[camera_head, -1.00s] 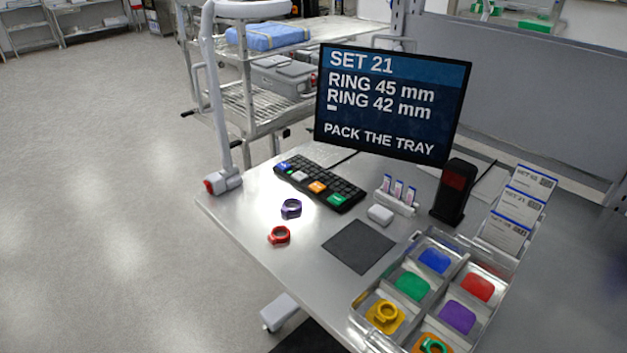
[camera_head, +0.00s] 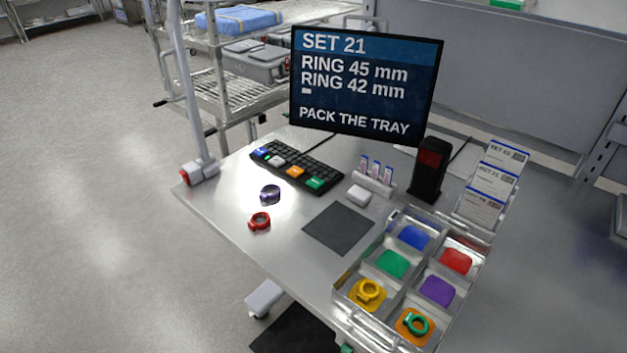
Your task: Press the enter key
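A black keyboard (camera_head: 296,166) lies on the metal table below the monitor. The key labels are too small to read, so I cannot tell which one is marked enter. The monitor (camera_head: 365,85) reads SET 21, RING 45 mm, RING 42 mm, PACK THE TRAY. Neither of my grippers is in view.
A purple ring (camera_head: 270,194) and a red ring (camera_head: 260,221) lie in front of the keyboard.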

